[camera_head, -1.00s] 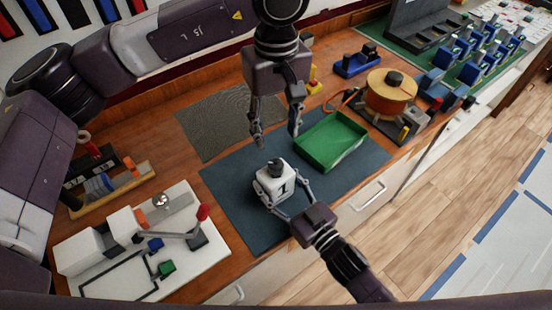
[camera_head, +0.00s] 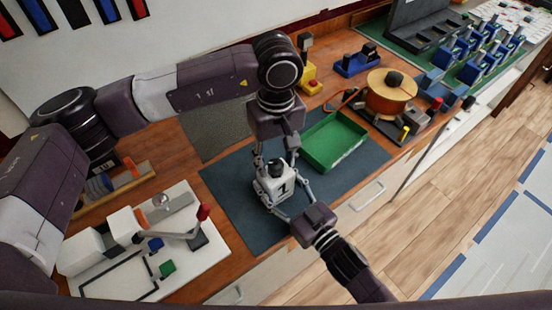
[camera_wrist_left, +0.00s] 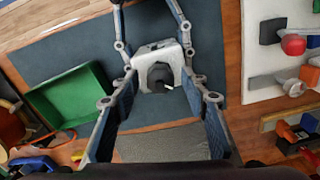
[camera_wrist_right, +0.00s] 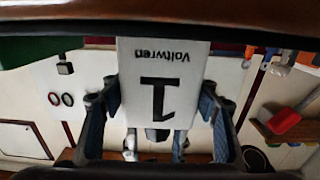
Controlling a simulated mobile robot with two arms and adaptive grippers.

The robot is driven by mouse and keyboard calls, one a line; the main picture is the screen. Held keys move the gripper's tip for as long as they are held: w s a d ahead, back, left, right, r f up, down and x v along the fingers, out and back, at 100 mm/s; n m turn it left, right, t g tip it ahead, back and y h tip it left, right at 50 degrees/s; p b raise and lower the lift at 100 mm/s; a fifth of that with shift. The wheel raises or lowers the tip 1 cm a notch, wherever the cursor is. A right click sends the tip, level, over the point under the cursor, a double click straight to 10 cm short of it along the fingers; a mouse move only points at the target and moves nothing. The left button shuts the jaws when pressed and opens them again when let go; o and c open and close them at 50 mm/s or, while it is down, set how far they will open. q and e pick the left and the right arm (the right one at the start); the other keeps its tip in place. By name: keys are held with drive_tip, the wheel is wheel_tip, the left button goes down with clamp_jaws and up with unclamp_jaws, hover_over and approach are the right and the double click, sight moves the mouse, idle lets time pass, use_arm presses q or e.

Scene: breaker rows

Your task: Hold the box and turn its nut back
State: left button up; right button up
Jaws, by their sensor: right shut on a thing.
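A white box (camera_head: 266,192) marked with a black 1 stands upright on the dark blue mat (camera_head: 231,212). A dark nut (camera_head: 275,168) sits on its top and also shows in the left wrist view (camera_wrist_left: 160,76). My right gripper (camera_head: 281,197) is shut on the box, one finger on each side; in the right wrist view the box face (camera_wrist_right: 160,60) reads "Voltwren" and 1, upside down. My left gripper (camera_head: 274,164) points down from above. Its fingers are open, one on each side of the nut, with gaps between them and the nut.
An empty green tray (camera_head: 335,142) lies on the mat to the right. A white fixture board with a red-knobbed lever (camera_head: 203,212) is at the left. A copper-coloured spool (camera_head: 389,95) stands at the back right. A grey textured mat (camera_head: 215,130) lies behind the blue mat.

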use_arm(q)
drive_tip(key=c, duration=1)
drive_tip(key=n, duration=0.5)
drive_tip(key=shift+n, duration=0.4)
drive_tip(key=n, duration=0.5)
drive_tip(key=shift+w+n, duration=0.1)
drive_tip(key=shift+n, duration=0.2)
drive_tip(key=n, duration=1.3)
drive_tip(key=shift+w, duration=0.1)
drive_tip(key=shift+r, duration=0.1)
